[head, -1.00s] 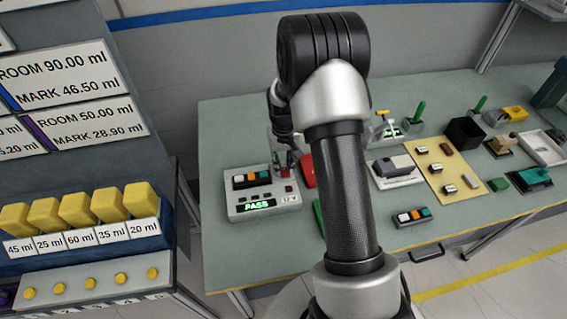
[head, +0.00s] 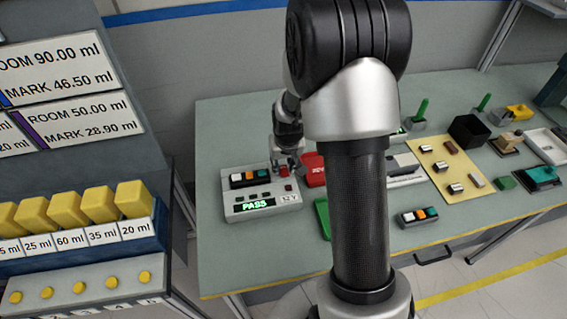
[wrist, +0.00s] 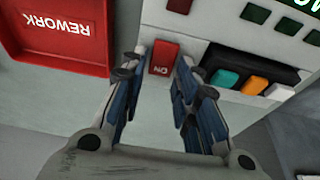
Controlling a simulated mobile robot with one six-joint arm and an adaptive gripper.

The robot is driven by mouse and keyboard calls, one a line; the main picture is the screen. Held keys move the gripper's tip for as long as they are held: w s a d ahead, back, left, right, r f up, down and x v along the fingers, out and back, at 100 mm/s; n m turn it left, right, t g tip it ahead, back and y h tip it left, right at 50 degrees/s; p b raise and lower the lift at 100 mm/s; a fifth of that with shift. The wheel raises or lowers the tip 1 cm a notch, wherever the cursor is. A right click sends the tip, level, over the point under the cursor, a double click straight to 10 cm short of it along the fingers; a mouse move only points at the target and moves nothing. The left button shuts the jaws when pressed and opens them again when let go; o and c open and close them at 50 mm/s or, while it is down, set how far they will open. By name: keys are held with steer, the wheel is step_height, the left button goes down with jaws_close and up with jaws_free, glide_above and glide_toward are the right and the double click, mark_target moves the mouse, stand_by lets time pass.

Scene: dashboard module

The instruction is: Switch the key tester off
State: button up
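The key tester (head: 240,211) is a light grey box with a lit green PASS display at the left of the bench. A key module (head: 249,178) with orange, teal and white keys sits on it; it also shows in the wrist view (wrist: 254,84). The tester's red rocker switch (wrist: 163,58) is marked ON, upside down in the wrist view. My gripper (wrist: 162,78) is open and empty, its fingers on either side of the switch. I cannot tell whether they touch it. In the head view my gripper (head: 287,160) is small at the tester's back right corner.
A red REWORK tray (wrist: 50,35) lies beside the switch. A green tray (head: 322,217) is partly behind my arm. Another key module (head: 418,216) lies near the bench front. A black bin (head: 468,133) and a yellow mat (head: 445,182) with small parts are to the right.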

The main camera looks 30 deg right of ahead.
steer(key=shift+o, duration=1)
steer(key=v, duration=1.2)
steer(key=s+a+r+n+t, duration=0.1)
steer(key=s+a+r+n, duration=0.1)
steer(key=s+a+r, duration=0.85)
steer(key=s+a, duration=0.1)
steer(key=s, duration=0.4)
steer(key=s+a+r+n+y, duration=0.1)
steer(key=s, duration=0.6)
steer(key=shift+a+r, duration=0.3)
steer(key=shift+a, duration=0.1)
